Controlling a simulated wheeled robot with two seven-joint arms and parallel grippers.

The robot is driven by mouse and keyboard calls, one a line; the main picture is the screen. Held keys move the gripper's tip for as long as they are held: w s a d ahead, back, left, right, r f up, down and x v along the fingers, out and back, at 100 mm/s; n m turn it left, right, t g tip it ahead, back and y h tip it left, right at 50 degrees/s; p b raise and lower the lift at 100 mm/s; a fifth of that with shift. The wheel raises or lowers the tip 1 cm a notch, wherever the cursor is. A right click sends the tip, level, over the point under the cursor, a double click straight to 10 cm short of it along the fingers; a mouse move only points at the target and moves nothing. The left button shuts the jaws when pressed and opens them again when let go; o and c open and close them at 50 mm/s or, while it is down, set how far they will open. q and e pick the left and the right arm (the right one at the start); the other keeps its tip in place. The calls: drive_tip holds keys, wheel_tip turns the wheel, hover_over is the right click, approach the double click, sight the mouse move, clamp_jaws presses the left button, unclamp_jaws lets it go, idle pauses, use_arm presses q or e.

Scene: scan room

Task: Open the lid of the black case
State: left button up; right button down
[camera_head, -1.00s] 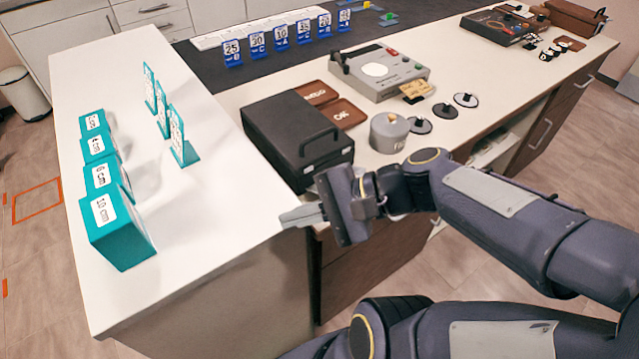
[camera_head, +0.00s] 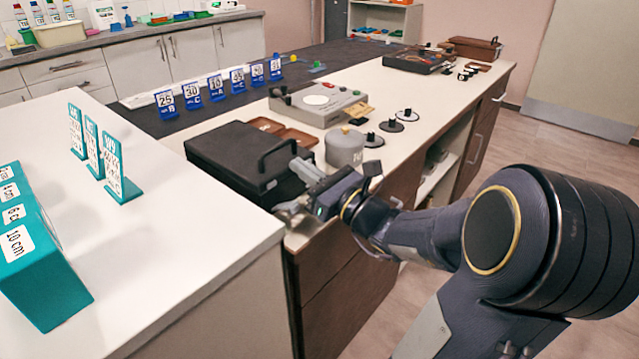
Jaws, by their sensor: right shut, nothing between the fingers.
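The black case (camera_head: 232,158) lies on the white counter with its lid down. Its black handle (camera_head: 288,146) rises at the right-hand side of the lid. My right gripper (camera_head: 298,170) is at the case's near right side, below and close to the handle. It is shut and holds nothing. It hides part of the case's side, and I cannot tell whether it touches the case. My left gripper is out of view.
A grey canister (camera_head: 345,147) stands close right of the case. Brown trays (camera_head: 297,137) lie behind it, and a grey device (camera_head: 318,103) stands beyond. Teal blocks (camera_head: 38,255) and teal number stands (camera_head: 112,165) occupy the left counter. The white counter (camera_head: 190,225) in front is clear.

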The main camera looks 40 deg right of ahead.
drive_tip(key=shift+x, duration=1.55)
